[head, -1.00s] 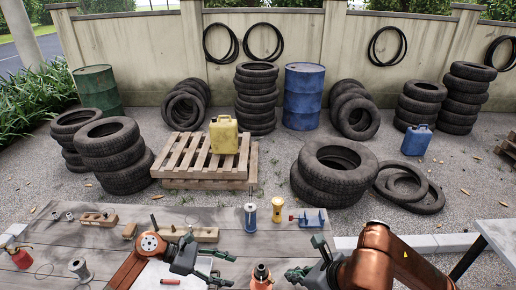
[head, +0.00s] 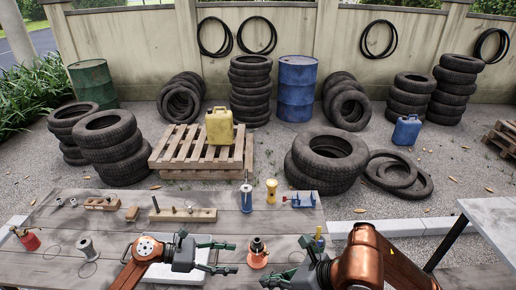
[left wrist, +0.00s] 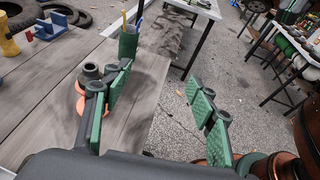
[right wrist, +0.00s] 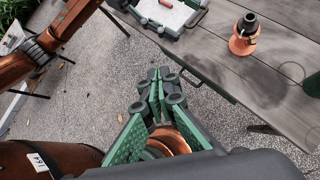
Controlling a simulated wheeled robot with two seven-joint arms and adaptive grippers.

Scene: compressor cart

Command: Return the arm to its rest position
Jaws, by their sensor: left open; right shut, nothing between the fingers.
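My left gripper (head: 230,257) is over the wooden workbench (head: 110,225), its fingers spread and empty, pointing right. In the left wrist view (left wrist: 160,108) floor shows between its fingers. My right gripper (head: 272,282) is low at the bottom of the head view, near the bench's front edge. In the right wrist view (right wrist: 157,85) its fingertips meet with nothing between them, over gravel. A copper-coloured fitting with a dark top (head: 258,254) stands on the bench, just right of the left fingers and apart from them; it shows also in the right wrist view (right wrist: 243,38).
A white tray (head: 165,272) lies under my left arm. A spool (head: 87,248), a red can (head: 29,241), a blue clamp (head: 300,201), a yellow flashlight (head: 271,190) and a green cup (left wrist: 129,43) stand on the bench. A grey table (head: 488,222) is at the right.

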